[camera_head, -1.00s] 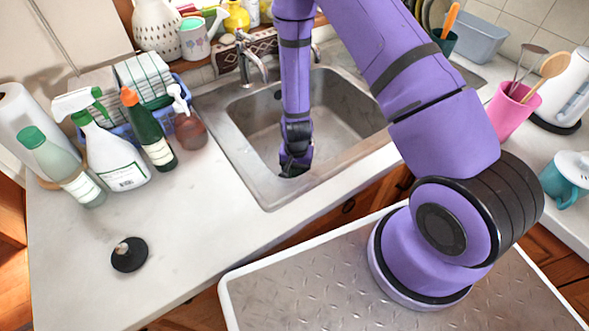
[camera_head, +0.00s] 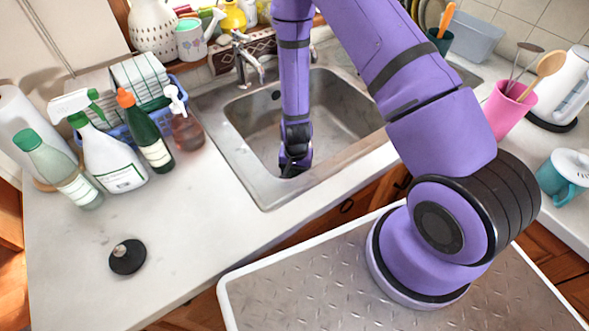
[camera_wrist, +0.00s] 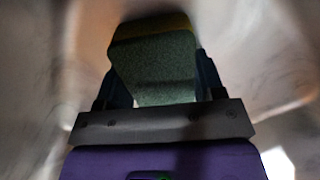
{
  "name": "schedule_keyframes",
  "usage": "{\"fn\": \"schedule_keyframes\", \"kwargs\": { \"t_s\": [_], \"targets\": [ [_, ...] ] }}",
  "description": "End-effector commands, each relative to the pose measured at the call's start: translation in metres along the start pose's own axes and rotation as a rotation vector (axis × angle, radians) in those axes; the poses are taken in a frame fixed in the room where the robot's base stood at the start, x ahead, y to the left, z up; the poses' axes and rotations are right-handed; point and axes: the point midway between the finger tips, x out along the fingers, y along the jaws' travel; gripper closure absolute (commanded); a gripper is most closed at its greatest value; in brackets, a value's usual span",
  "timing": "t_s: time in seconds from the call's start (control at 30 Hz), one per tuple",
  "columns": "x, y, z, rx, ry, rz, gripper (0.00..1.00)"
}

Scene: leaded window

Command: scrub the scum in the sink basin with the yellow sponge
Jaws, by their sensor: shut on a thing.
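My gripper (camera_head: 293,163) reaches down into the steel sink basin (camera_head: 345,108), near its front wall. In the wrist view my gripper (camera_wrist: 155,82) is shut on the sponge (camera_wrist: 152,66), which shows a dark green face and a thin yellow strip at its far edge. The sponge is hidden in the head view behind my wrist. The basin's metal fills the blurred surroundings in the wrist view. I cannot make out the scum clearly; some dull grey marking shows on the basin floor. I cannot tell whether the sponge touches the metal.
The tap (camera_head: 246,62) stands behind the basin, left of my forearm. Several bottles, including a white spray bottle (camera_head: 108,160), crowd the counter at left. A black plunger-like stopper (camera_head: 127,257) lies at the front left. A pink utensil cup (camera_head: 508,108) stands at right.

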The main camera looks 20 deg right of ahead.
Motion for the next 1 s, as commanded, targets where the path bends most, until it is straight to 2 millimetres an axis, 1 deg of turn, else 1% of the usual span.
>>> {"fn": "schedule_keyframes", "kwargs": {
  "t_s": [0.3,0.43,0.57,0.9,1.0],
  "targets": [
    [0.001,-0.013,-0.013,0.000,0.003,-0.001,0.60],
    [0.001,-0.015,-0.015,0.000,0.002,-0.002,0.60],
    [0.001,-0.013,-0.013,0.000,0.002,-0.001,0.60],
    [-0.001,0.000,0.000,0.000,0.000,0.000,0.60],
    [-0.001,0.001,0.001,0.000,0.001,-0.001,0.60]
  ]
}}
